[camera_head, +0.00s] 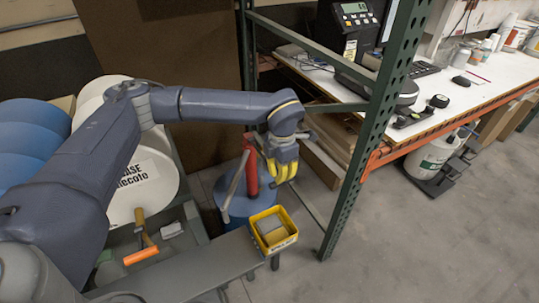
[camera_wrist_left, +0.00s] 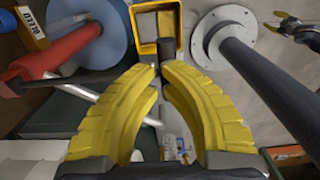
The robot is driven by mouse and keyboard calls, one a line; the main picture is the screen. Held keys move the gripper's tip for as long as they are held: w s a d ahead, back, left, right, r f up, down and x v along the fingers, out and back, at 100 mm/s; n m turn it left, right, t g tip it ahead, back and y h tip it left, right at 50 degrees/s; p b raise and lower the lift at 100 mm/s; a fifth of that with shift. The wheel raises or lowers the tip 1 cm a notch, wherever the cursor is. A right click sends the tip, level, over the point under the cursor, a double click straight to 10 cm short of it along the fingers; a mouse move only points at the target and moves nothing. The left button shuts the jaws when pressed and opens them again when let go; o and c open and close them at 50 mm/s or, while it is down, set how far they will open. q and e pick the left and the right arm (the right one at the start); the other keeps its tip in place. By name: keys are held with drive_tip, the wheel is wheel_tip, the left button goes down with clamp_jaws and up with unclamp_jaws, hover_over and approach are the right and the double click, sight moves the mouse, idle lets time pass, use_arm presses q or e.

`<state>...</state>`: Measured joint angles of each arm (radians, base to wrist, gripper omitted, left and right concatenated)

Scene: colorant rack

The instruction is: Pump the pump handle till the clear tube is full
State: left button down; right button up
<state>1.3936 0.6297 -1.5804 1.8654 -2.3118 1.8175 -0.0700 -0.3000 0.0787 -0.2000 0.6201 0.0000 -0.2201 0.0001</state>
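The red pump (camera_head: 250,168) stands upright on a blue drum (camera_head: 236,208) in the head view. It also shows at the left of the left wrist view (camera_wrist_left: 62,50). A pale tube (camera_head: 235,186) slants beside the pump; I cannot tell its fill level. The dark pump handle (camera_wrist_left: 166,52) reaches between my left fingertips. My left gripper (camera_head: 283,172) is beside the pump, its yellow fingers closed around the handle in the left wrist view (camera_wrist_left: 160,80). My right gripper (camera_wrist_left: 275,20) appears small at that view's upper right, fingers apart and empty.
A yellow bin (camera_head: 284,215) with grey contents stands close to the drum. A green rack post (camera_head: 372,130) rises to the right. Cardboard boxes (camera_head: 322,165) lie behind. The floor at lower right is clear.

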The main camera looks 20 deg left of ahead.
use_arm(q)
drive_tip(key=shift+r, duration=3.9)
drive_tip(key=shift+f, duration=7.5)
drive_tip(key=shift+r, duration=7.55)
drive_tip(key=shift+f, duration=0.1)
